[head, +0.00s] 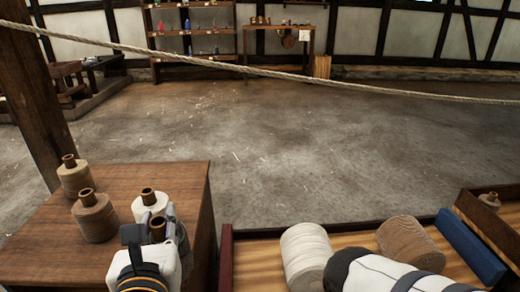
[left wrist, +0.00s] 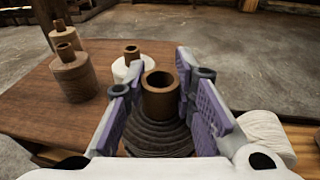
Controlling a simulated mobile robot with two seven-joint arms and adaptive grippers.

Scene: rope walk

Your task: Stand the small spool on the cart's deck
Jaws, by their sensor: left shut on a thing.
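My left gripper (head: 158,222) is at the right side of the wooden table. It is shut on a small spool of dark cord with a brown tube (head: 158,236). In the left wrist view the spool (left wrist: 160,135) stands upright between the two purple finger pads. Its base is hidden, so I cannot tell whether it touches the table. The cart's deck (head: 258,262), striped light wood, is at the lower right, to the right of the gripper. My right gripper is not in view; only a white part of my right arm shows over the deck.
Two tan spools (head: 94,218) (head: 74,178) and a white spool (head: 147,204) stand on the table (head: 40,250). On the deck are a large white roll (head: 305,255), a tan roll (head: 408,240) and a blue block (head: 470,245). A red edge (head: 226,262) borders the deck. A rope (head: 250,71) crosses behind.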

